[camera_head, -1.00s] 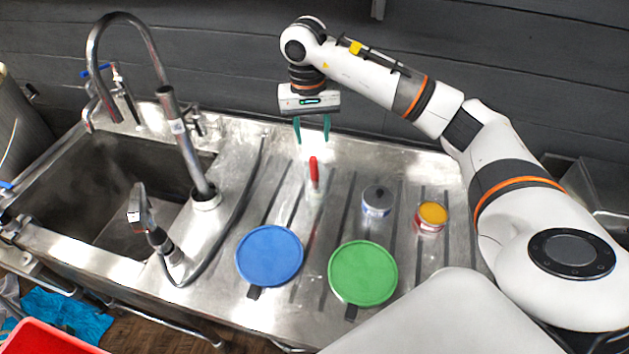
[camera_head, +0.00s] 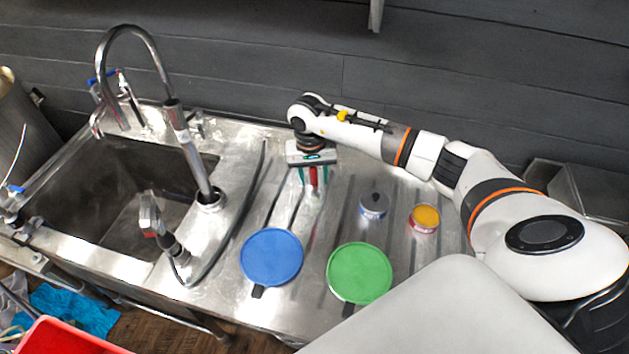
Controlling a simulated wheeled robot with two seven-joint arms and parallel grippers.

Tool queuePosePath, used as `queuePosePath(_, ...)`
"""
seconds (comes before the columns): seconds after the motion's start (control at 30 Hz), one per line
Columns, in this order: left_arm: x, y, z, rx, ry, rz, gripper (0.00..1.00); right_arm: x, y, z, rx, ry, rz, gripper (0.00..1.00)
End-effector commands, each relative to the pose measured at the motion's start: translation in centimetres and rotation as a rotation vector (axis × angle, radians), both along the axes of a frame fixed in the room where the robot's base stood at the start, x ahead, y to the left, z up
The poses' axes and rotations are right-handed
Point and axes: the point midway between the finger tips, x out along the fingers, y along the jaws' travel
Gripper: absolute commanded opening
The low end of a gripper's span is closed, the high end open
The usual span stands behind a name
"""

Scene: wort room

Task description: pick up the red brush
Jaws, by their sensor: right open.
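The red brush (camera_head: 313,177) stands on the steel drainboard behind the blue and green discs. Its red handle points up and its lower part is pale and hard to make out. My right gripper (camera_head: 313,178) has come down over it from above. Its two green fingers are open, one on each side of the red handle. I cannot tell whether either finger touches the handle. My left gripper is not in view.
A blue disc (camera_head: 272,257) and a green disc (camera_head: 359,273) lie in front on the drainboard (camera_head: 222,257). A grey-topped can (camera_head: 374,205) and an orange-topped can (camera_head: 424,218) stand to the right. The sink (camera_head: 110,190) and tall faucet (camera_head: 190,150) are left.

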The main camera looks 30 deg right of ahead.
Motion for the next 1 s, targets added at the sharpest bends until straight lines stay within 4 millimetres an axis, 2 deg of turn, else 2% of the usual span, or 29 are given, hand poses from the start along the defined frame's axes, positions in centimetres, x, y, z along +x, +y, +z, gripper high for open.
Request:
queuePosePath(0.17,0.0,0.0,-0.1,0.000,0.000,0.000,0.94,0.0,0.0,-0.1,0.000,0.000,0.000,0.44)
queuePosePath(0.43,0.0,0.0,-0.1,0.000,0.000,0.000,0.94,0.0,0.0,0.0,0.000,0.000,0.000,0.00)
queuePosePath(0.77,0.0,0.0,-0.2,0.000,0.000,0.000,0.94,0.0,0.0,0.2,0.001,-0.001,0.000,0.00)
queuePosePath(1.0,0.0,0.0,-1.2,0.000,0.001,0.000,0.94,0.1,0.0,2.2,-0.001,-0.003,0.001,0.00)
